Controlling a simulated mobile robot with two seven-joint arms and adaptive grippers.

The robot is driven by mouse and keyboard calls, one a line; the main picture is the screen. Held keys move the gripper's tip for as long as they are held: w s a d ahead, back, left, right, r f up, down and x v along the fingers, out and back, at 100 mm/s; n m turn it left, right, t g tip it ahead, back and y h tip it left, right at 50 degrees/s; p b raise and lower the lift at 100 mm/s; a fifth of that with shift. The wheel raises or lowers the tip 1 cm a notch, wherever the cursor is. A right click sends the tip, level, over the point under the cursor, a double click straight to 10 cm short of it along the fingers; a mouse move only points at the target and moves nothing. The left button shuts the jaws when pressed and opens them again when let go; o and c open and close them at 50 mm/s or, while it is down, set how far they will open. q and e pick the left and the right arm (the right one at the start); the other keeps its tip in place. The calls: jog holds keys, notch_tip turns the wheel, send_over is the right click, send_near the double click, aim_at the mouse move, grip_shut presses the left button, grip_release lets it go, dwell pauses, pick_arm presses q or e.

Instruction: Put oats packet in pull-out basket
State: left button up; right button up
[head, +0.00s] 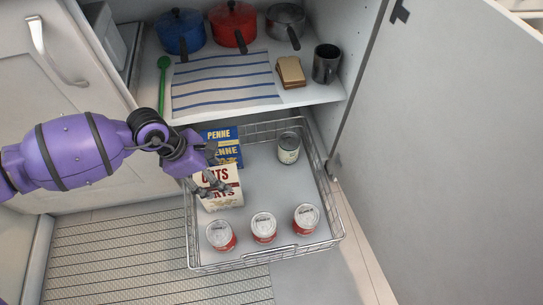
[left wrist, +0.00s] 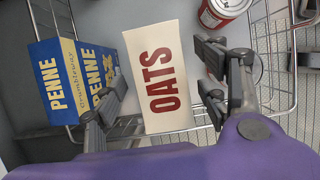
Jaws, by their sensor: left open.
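The oats packet (head: 231,194), cream with red lettering, stands inside the pull-out basket (head: 336,222) at its left side. It also shows in the left wrist view (left wrist: 158,75). My left gripper (head: 214,180) is at the packet's top, over the basket's left side. In the left wrist view my left gripper (left wrist: 164,84) is open, with its fingers on either side of the packet. A gap shows between the packet and the right-hand finger; the other finger is close to the packet's edge. The packet's base is partly hidden. My right gripper is in neither view.
A blue penne box (head: 229,143) stands right behind the oats. Three red-labelled cans (head: 263,227) line the basket's front, and another can (head: 289,148) stands at the back right. The basket's middle is clear. A shelf (head: 310,98) hangs above its rear; an open door (head: 450,150) is at right.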

pick_arm(q)
jog(key=p+v, duration=0.1)
jog(key=v, duration=0.5)
jog(key=shift+s+f, duration=0.1)
jog(key=shift+p, duration=0.3)
